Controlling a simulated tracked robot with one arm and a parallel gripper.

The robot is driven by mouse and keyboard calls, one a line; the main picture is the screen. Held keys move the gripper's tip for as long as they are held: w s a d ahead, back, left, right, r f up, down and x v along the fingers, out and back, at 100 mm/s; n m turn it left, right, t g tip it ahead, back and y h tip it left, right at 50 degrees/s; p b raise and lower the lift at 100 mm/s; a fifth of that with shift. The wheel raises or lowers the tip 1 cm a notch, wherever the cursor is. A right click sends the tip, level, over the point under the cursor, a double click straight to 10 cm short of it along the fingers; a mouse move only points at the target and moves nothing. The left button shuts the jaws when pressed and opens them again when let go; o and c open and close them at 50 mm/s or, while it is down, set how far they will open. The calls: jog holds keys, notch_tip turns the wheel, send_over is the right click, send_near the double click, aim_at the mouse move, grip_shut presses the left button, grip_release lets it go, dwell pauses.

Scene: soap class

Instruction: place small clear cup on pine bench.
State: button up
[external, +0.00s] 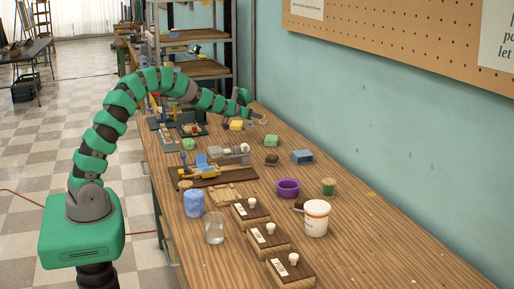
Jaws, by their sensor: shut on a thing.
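My gripper (249,107) is at the far end of the bench, with the arm arched over from the left. It is shut on a small, pale, see-through thing, which looks like the small clear cup (262,121). The cup is low over the far part of the pine bench (375,225); whether it touches the wood I cannot tell. The fingertips are small and partly hidden. A larger clear tumbler (214,229) stands upright on the near left of the bench.
The bench's right side is mostly clear beside the wall.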

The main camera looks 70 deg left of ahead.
aim_at(252, 121)
jog(key=shift+f+b, duration=0.45)
jog(key=shift+f, duration=1.2)
jog(key=shift+f, duration=0.1)
jog(key=o, duration=1)
jog(key=shift+s+d+r, duration=0.2)
jog(key=shift+s+r, duration=0.2)
jog(key=shift+s, duration=0.2)
jog(key=p+v, duration=0.1)
jog(key=v, duration=0.9)
jog(key=shift+s+d+p, duration=0.15)
jog(key=shift+s+p, duration=0.15)
jog(key=shift+p, duration=0.1)
